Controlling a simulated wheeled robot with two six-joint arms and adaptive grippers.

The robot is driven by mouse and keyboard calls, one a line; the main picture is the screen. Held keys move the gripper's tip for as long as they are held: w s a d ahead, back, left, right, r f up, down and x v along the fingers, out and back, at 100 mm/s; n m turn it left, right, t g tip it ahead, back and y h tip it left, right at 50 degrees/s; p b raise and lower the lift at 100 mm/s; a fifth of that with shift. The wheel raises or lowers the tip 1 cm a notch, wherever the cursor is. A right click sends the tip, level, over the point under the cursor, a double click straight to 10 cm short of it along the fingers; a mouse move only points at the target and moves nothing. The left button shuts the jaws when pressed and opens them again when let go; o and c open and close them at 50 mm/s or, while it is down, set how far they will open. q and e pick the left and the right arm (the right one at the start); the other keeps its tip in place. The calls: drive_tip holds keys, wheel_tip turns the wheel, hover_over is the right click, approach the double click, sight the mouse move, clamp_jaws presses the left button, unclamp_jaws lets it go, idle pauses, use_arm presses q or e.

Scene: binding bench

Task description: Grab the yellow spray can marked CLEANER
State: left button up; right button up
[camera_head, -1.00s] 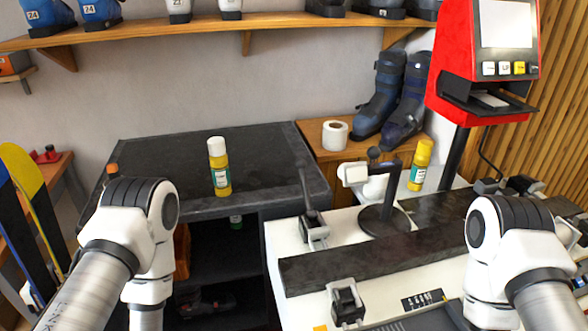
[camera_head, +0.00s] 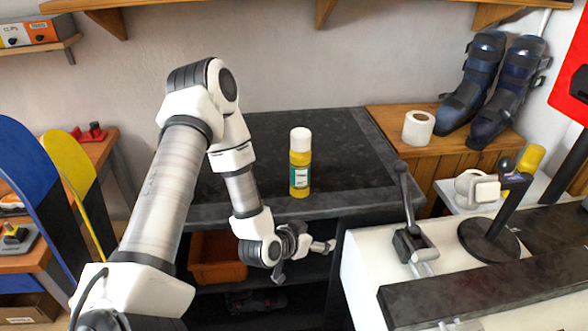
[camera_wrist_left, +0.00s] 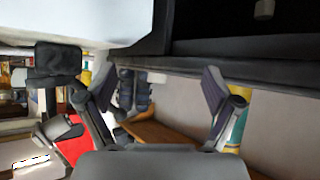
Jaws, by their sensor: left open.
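A yellow spray can (camera_head: 300,172) with a white cap and a teal label stands upright on the dark bench top, near its front edge. I cannot read its label. A second yellow can (camera_head: 531,158) stands at the right, partly hidden behind a black stand. My left gripper (camera_head: 304,262) is open and empty, in front of the bench and below its top, under the white-capped can and apart from it. In the left wrist view, a yellow can with a teal label (camera_wrist_left: 238,128) shows partly behind one open finger. My right gripper is out of view.
The dark bench top (camera_head: 350,135) is otherwise clear. An orange bin (camera_head: 215,258) sits on the shelf below. A clamp with a lever (camera_head: 412,240) stands on the white counter at the right. A white roll (camera_head: 418,128) and blue boots (camera_head: 480,90) are behind.

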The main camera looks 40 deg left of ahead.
sight(296, 164)
use_arm(q)
drive_tip(key=w+a+r+t+y, duration=0.1)
drive_tip(key=a+r+t, duration=0.1)
drive_tip(key=a+r, duration=0.1)
drive_tip(key=w+a+r+n+t+y, duration=0.1)
drive_tip(key=a+r+y, duration=0.1)
drive_tip(key=a+r, duration=0.2)
drive_tip(key=w+a+r+n+t+y+b, duration=0.1)
drive_tip(key=a+r+t+y, duration=0.1)
drive_tip(key=a+r, duration=0.2)
drive_tip(key=shift+a+t, duration=0.1)
drive_tip(key=shift+t, duration=0.2)
drive_tip(key=shift+w+a+r+n+y, duration=0.15)
drive_tip(key=shift+w+a+n+y, duration=0.15)
drive_tip(key=shift+w+a, duration=0.65)
drive_tip(key=x, duration=0.5)
drive_tip(key=shift+d+r, duration=0.25)
drive_tip(key=shift+w+a+f, duration=0.15)
drive_tip(key=shift+w+a, duration=0.1)
drive_tip(key=shift+w, duration=0.05)
drive_tip(key=shift+d, duration=0.1)
drive_tip(key=c, duration=1.6)
